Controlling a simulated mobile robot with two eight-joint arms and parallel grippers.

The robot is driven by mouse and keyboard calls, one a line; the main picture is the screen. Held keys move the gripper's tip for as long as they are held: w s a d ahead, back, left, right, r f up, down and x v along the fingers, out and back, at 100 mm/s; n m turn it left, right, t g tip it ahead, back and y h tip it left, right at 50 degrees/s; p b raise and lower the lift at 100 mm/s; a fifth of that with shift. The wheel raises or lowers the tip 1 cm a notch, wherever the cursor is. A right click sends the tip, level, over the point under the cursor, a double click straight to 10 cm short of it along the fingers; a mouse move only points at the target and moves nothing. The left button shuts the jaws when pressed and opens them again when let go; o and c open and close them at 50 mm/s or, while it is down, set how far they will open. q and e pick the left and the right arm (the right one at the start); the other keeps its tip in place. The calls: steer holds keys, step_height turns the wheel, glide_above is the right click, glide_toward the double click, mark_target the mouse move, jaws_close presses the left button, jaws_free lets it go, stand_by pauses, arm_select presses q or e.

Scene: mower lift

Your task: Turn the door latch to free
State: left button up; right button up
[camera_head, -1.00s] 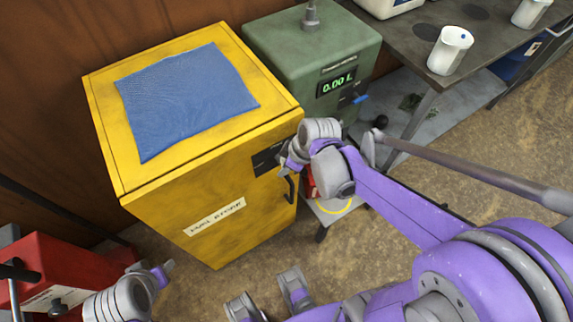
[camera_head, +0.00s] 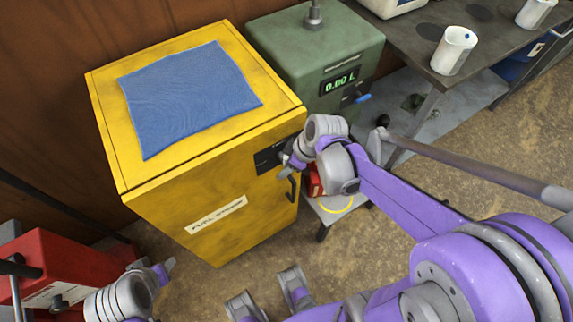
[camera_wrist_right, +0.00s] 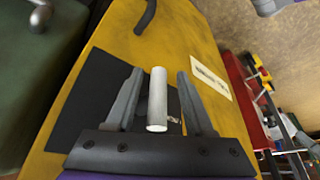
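The yellow fuel cabinet (camera_head: 165,222) stands left of centre, with a black latch plate (camera_head: 268,158) near the top of its door edge. In the right wrist view, the latch (camera_wrist_right: 157,98) is a pale grey bar in front of the black plate (camera_wrist_right: 82,98). My right gripper (camera_head: 288,160) is at the plate; in the wrist view its fingers (camera_wrist_right: 158,95) are open on either side of the bar, with gaps showing on both sides. In the head view it hides the latch. My left gripper (camera_head: 166,268) is at the lower left, away from the cabinet; its fingers are unclear.
A black door handle (camera_head: 291,188) sits below the plate. A blue cloth (camera_head: 190,95) lies on the cabinet. A green dispenser (camera_head: 300,50) and a table with a white cup (camera_head: 453,50) stand to the right. A red machine (camera_head: 60,265) is at the lower left.

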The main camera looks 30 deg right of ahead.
arm_select(q)
step_height(320, 180, up, 2)
steer(key=shift+w+r+p, duration=0.15)
steer(key=shift+r+p, duration=0.1)
steer(key=shift+p, duration=0.95)
arm_select(e)
steer(key=v, duration=1)
steer(key=shift+r, duration=0.35)
steer(key=shift+d, duration=0.1)
